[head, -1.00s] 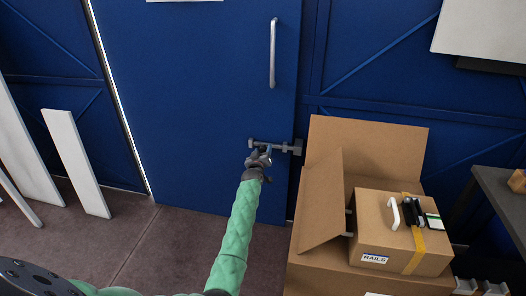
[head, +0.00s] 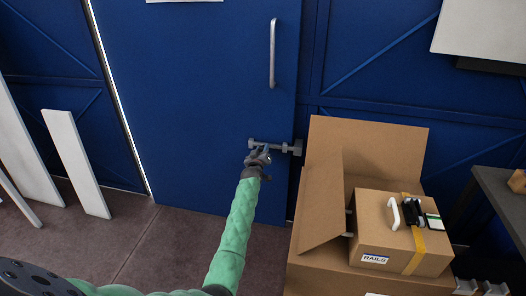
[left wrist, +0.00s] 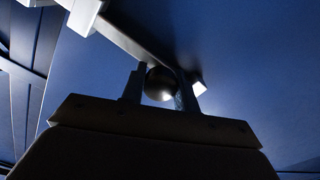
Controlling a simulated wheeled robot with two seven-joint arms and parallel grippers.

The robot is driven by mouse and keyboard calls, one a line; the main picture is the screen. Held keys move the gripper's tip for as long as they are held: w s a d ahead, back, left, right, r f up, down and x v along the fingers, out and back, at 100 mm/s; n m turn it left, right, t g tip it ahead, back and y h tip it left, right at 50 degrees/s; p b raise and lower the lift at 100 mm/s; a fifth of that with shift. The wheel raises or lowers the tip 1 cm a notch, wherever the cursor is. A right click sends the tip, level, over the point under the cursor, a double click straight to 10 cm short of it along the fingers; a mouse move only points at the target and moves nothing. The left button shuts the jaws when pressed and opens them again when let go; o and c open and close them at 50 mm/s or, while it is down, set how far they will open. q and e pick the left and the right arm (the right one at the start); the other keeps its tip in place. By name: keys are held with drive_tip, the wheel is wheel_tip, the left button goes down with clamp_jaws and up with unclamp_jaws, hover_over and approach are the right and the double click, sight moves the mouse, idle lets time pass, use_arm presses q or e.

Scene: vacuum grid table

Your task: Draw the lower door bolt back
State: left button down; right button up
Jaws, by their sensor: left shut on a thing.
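The lower door bolt (head: 270,144) is a grey horizontal bar low on the blue door (head: 200,110), near its right edge. Grey brackets (head: 297,147) sit at its right end, at the door's edge. My left gripper (head: 259,153) is at the bar's left part, shut on the bolt's knob. In the left wrist view the round dark knob (left wrist: 158,84) sits between the two fingers (left wrist: 160,92), below the bar (left wrist: 130,35). How far the bar reaches into the bracket at the edge is too small to tell. My right gripper is out of view.
An open cardboard box (head: 370,150) stands close to the right of the bolt, with a taped box (head: 385,245) in front. A vertical door handle (head: 272,55) is above. White boards (head: 75,165) lean at the left. The floor before the door is clear.

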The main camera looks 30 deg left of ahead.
sight(255, 145)
use_arm(q)
drive_tip(key=shift+s+a, duration=0.25)
drive_tip(key=shift+a, duration=0.7)
drive_tip(key=shift+s+a, duration=0.2)
drive_tip(key=shift+a, duration=0.75)
drive_tip(key=c, duration=1.1)
unclamp_jaws()
drive_tip(key=shift+a, duration=0.2)
drive_tip(key=shift+o, duration=0.2)
drive_tip(key=shift+s+d, duration=0.1)
drive_tip(key=shift+s, duration=0.05)
drive_tip(key=v, duration=0.7)
drive_tip(key=shift+s, duration=0.3)
